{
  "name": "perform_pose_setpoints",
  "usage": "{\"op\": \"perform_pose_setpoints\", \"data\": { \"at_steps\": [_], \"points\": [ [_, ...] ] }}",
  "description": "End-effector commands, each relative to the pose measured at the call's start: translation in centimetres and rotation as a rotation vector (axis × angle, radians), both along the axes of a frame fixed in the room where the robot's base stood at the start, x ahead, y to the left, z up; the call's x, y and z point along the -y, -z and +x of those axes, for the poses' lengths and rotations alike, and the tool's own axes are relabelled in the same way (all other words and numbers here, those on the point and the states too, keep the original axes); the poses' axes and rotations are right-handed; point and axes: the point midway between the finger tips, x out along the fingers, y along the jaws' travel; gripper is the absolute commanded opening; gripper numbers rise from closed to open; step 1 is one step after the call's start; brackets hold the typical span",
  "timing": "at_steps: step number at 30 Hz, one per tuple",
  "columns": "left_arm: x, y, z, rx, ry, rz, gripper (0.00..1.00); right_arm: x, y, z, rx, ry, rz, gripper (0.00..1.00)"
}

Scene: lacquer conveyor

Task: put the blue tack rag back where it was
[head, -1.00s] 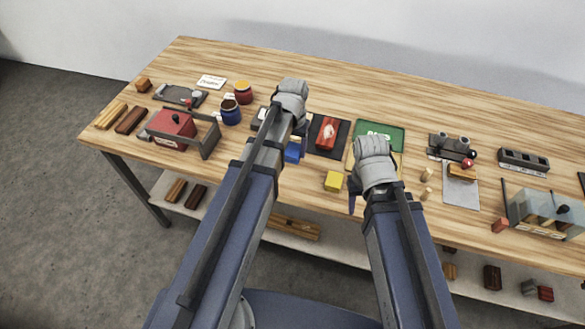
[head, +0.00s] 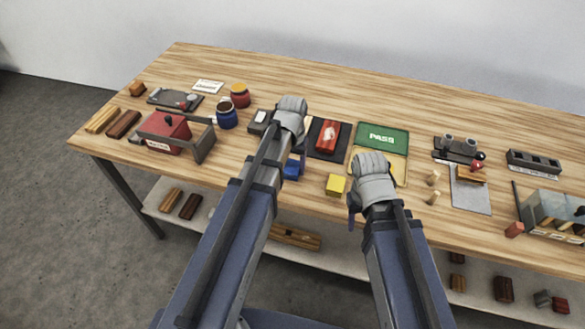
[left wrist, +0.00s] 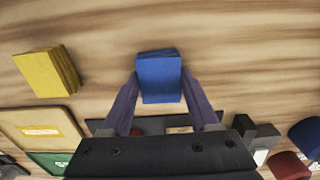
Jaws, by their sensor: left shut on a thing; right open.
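The blue tack rag (head: 291,170) is a small folded blue block near the front of the bench, left of the yellow block (head: 335,185). My left gripper (head: 297,164) reaches down over it. In the left wrist view the rag (left wrist: 159,80) sits between the two fingertips, and the gripper is shut on it. Whether the rag touches the bench is hard to tell. My right gripper (head: 354,208) is open and empty over the front edge, right of the yellow block, which also shows in the left wrist view (left wrist: 44,73).
A dark mat (head: 341,146) with a red block (head: 327,136) lies behind the rag. A green PASS panel (head: 382,137) is right of it. Jars (head: 227,116) and a red box (head: 164,133) stand left. Small wooden pegs (head: 433,196) stand right of my right gripper.

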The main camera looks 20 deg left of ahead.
Motion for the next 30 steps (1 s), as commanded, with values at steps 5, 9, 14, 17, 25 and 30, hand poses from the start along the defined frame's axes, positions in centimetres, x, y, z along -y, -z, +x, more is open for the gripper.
{"op": "perform_pose_setpoints", "data": {
  "at_steps": [5,9,14,17,25,30],
  "points": [
    [0.0,0.3,0.0,0.0,0.0,0.0,0.17,0.0,0.3,0.0,0.0,0.0,0.0,0.5],
    [0.0,0.3,0.0,0.0,0.0,0.0,0.7,0.0,0.3,0.0,0.0,0.0,0.0,0.5],
    [0.0,0.3,0.0,0.0,0.0,0.0,0.88,0.0,0.3,0.0,0.0,0.0,0.0,0.5],
    [0.0,0.3,0.0,0.0,0.0,0.0,0.91,0.0,0.3,0.0,0.0,0.0,0.0,0.5],
    [0.0,0.0,0.0,0.0,0.0,0.0,0.91,0.0,0.0,0.0,0.0,0.0,0.0,0.5],
    [0.0,-0.9,0.0,0.0,0.0,0.0,0.91,0.0,-0.9,0.0,0.0,0.0,0.0,0.5]
  ]
}}
